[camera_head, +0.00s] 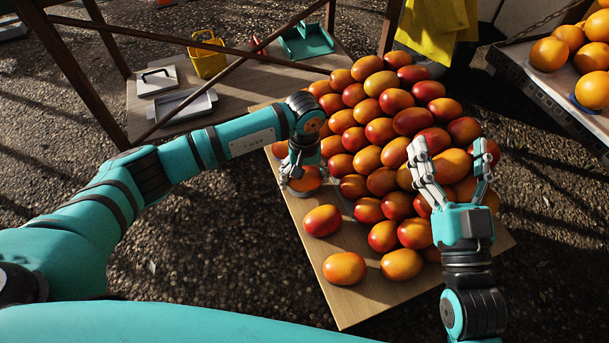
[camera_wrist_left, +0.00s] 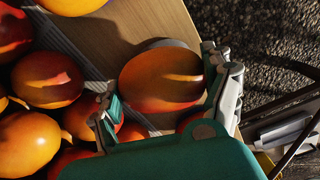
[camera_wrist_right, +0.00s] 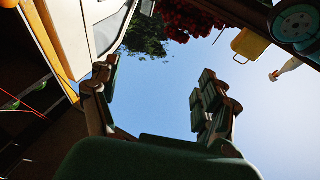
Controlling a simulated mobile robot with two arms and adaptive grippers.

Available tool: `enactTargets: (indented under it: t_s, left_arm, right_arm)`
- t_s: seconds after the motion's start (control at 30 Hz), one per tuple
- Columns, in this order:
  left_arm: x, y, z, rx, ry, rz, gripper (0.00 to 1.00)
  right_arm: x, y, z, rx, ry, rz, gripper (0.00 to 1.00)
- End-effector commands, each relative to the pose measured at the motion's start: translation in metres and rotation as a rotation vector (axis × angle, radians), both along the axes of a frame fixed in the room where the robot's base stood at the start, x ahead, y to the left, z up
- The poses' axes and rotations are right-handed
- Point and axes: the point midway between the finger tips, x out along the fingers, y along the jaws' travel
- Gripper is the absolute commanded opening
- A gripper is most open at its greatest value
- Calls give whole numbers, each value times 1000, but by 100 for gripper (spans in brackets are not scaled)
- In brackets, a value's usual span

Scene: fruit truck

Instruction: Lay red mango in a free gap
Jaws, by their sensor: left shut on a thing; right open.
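My left gripper (camera_head: 303,178) is shut on a red-orange mango (camera_head: 308,182) at the left edge of the wooden board (camera_head: 372,299). In the left wrist view this mango (camera_wrist_left: 162,80) sits between the fingers, over or on bare wood; whether it touches the board I cannot tell. Many red and orange mangoes (camera_head: 411,121) cover the board in packed rows. A few lie looser near the front, such as a red-yellow mango (camera_head: 322,221) and an orange mango (camera_head: 344,268), with bare wood around them. My right gripper (camera_head: 452,168) is open and empty, fingers up, in front of the pile's right side.
A crate of oranges (camera_head: 550,54) stands at the upper right. A lower shelf holds a yellow basket (camera_head: 208,58), a green dustpan (camera_head: 306,41) and a white tray (camera_head: 182,104). Dark frame bars cross behind my left arm. The board's front corner is bare.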

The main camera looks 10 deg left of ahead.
Motion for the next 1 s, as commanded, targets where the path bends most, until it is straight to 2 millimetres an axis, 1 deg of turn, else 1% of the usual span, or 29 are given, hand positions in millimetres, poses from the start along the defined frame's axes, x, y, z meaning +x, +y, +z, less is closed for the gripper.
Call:
enactTargets:
  t_s: [1.0]
  left_arm:
    - [0,0,-3,-1,-1,0,65]
  right_arm:
    - [-5,1,11,20,-68,4,79]
